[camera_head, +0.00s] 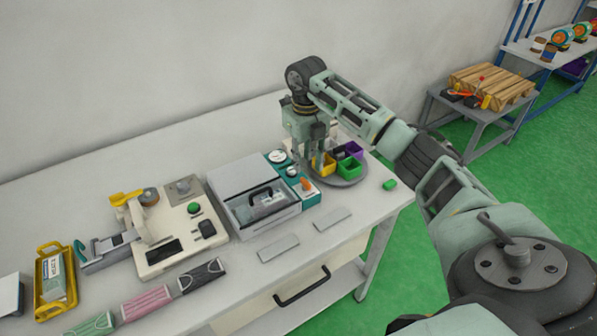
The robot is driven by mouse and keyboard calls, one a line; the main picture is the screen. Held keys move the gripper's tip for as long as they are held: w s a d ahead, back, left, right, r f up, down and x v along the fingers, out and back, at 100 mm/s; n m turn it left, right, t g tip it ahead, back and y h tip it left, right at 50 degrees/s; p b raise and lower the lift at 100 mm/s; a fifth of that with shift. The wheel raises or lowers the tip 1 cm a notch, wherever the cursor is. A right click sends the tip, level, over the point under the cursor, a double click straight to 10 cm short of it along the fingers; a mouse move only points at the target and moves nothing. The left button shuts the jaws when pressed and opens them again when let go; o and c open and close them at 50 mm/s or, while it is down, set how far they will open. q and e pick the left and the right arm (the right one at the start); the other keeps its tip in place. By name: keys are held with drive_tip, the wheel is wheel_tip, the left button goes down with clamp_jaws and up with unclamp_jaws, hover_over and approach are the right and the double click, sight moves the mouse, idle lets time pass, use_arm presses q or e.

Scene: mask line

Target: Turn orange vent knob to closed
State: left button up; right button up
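The orange vent knob (306,184) sits on the front part of a narrow teal panel (313,197) on the table. The panel stands along the right side of a grey box with a dark handle (262,196). A round white dial (277,156) and a smaller dial (292,171) are behind the knob on the same panel. My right gripper (311,165) points down just behind and above the knob, apart from it in the picture. Its fingertips are small and partly merge with the bins behind, so their opening is unclear. My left gripper is out of view.
A round tray (350,182) with yellow, green and purple bins stands close to the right gripper. A green block (389,184) lies near the table's right edge. Two flat grey plates (278,248) lie in front. A cream machine (172,228) and yellow tray (42,284) stand left.

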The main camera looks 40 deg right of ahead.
sight(306, 181)
drive_tip(key=f, duration=0.1)
drive_tip(key=f+p, duration=0.1)
drive_tip(key=f, duration=0.1)
drive_tip(key=s+f, duration=0.1)
drive_tip(key=f, duration=0.1)
drive_tip(key=shift+a, duration=0.1)
drive_tip(key=shift+w+f+p, duration=0.25)
drive_tip(key=shift+f+p, duration=0.1)
drive_tip(key=shift+f, duration=0.4)
drive_tip(key=shift+s, duration=0.1)
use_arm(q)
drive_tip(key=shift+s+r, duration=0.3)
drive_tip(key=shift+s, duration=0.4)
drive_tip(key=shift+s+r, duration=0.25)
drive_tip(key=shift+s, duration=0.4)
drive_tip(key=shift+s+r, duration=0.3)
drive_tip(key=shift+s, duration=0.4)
use_arm(e)
clamp_jaws()
